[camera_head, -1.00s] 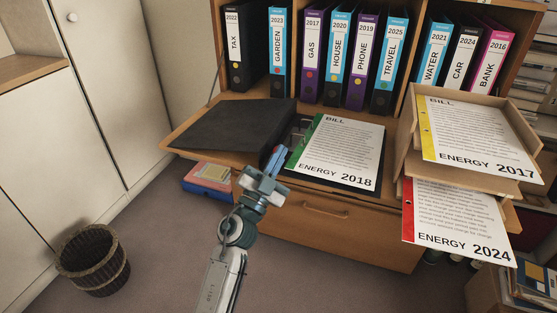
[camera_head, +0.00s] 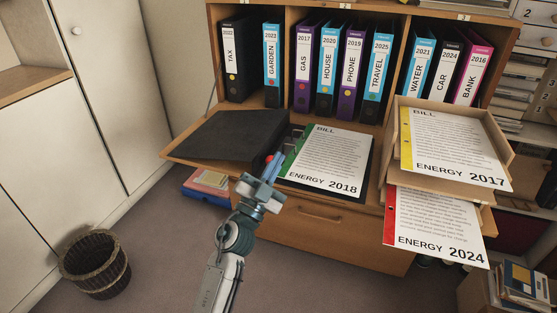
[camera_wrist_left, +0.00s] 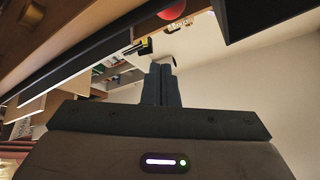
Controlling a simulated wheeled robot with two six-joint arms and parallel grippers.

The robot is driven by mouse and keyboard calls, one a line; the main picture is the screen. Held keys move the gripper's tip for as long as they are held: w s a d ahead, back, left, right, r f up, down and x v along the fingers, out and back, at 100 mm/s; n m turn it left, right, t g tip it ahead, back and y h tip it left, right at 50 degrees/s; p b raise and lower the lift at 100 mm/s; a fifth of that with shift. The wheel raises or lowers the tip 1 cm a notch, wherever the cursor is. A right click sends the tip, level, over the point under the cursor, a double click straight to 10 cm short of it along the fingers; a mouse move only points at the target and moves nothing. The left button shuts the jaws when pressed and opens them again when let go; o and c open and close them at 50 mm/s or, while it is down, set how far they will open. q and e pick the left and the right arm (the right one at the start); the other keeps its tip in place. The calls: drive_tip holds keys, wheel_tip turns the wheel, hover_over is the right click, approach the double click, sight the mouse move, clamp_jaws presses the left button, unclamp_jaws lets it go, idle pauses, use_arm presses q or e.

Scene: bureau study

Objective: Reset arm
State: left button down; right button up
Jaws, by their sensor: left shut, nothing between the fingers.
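My left gripper (camera_head: 274,164) is shut and empty. It is raised in front of the bureau's drop-front desk, near the open black binder. In the left wrist view its fingers (camera_wrist_left: 161,85) are pressed together with nothing between them. The binder's dark cover (camera_head: 225,137) lies to the left on the desk. A white "BILL ENERGY 2018" sheet (camera_head: 330,157) lies on the binder's right side. A red round thing (camera_wrist_left: 173,9) shows at the top of the wrist view. My right gripper is not in view.
Upright binders such as TAX (camera_head: 234,65) and TRAVEL (camera_head: 376,80) fill the shelf. A wooden letter tray (camera_head: 398,150) at right holds the ENERGY 2017 sheet (camera_head: 450,150), with the ENERGY 2024 sheet (camera_head: 430,222) below. A basket (camera_head: 95,265) stands on the floor at left.

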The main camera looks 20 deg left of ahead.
use_arm(q)
drive_tip(key=b+v, duration=0.2)
drive_tip(key=v, duration=0.6)
drive_tip(key=shift+s+a+f, duration=0.2)
drive_tip(key=shift+a, duration=0.05)
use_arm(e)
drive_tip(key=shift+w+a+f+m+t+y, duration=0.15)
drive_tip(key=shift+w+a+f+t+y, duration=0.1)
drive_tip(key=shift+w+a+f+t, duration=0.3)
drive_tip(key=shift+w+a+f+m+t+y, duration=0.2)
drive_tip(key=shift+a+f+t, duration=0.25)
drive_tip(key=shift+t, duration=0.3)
